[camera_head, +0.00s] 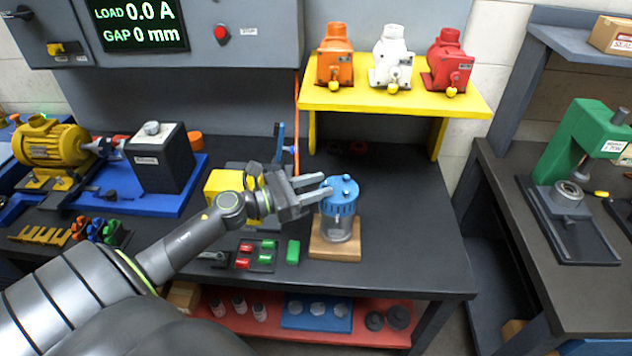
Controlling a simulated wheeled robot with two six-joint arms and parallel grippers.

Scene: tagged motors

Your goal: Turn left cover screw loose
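Small screw heads show on top of the cover; the left one is at or behind my fingertips and hard to make out. My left gripper (326,184) reaches in from the left, with its fingertips at the cover's left edge. Its two fingers look apart, with a gap between them. I cannot tell whether they touch the screw. My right gripper is not in view.
A yellow shelf (392,100) with orange, white and red motors stands behind the jar. Small red and green blocks (293,252) lie left of the wooden block. A yellow motor (47,143) sits on a blue plate at left. The bench right of the jar is clear.

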